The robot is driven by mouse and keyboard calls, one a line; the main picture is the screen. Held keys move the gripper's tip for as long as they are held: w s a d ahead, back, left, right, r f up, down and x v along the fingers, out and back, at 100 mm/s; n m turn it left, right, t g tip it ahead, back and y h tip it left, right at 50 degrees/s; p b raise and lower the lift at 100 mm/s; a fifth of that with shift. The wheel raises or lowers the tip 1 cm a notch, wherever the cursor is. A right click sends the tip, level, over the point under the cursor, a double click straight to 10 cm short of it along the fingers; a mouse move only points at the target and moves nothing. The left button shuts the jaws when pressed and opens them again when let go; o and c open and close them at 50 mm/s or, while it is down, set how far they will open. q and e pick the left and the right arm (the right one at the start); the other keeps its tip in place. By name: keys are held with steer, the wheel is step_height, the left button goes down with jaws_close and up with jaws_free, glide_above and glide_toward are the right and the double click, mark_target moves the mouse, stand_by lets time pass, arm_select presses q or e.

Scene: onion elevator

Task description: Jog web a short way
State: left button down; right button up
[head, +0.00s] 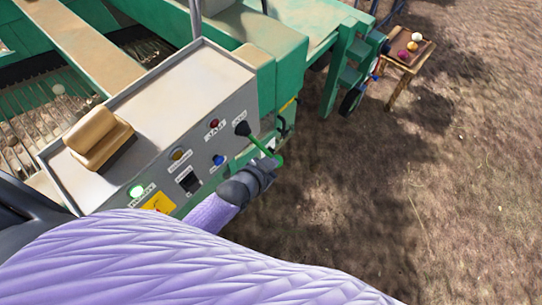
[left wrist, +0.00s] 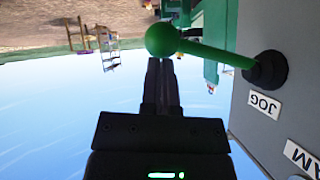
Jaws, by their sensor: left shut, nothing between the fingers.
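The green jog lever (head: 261,143) sticks out of a black boot on the grey control panel (head: 200,160), beside a JOG label. In the left wrist view its green ball (left wrist: 162,39) is just beyond my fingertips. My left gripper (head: 271,164) is shut and empty, with its tips right at the ball; I cannot tell if they touch. The shut fingers also show in the left wrist view (left wrist: 161,64). The rod web (head: 62,125) lies inside the green machine at the left, with a few pale onions on it. My right gripper is not in view.
The panel also carries a lit green lamp (head: 136,191), a black switch (head: 188,180), and blue, amber and red buttons. A tan padded block (head: 99,139) sits on the panel top. A small wooden table (head: 399,65) holds onions at the back. Bare soil is clear at right.

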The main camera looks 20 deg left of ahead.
arm_select(q)
steer(key=d+r+p+v, duration=0.1)
steer(key=p+v, duration=0.3)
steer(key=v, duration=0.7)
steer(key=shift+r, duration=0.15)
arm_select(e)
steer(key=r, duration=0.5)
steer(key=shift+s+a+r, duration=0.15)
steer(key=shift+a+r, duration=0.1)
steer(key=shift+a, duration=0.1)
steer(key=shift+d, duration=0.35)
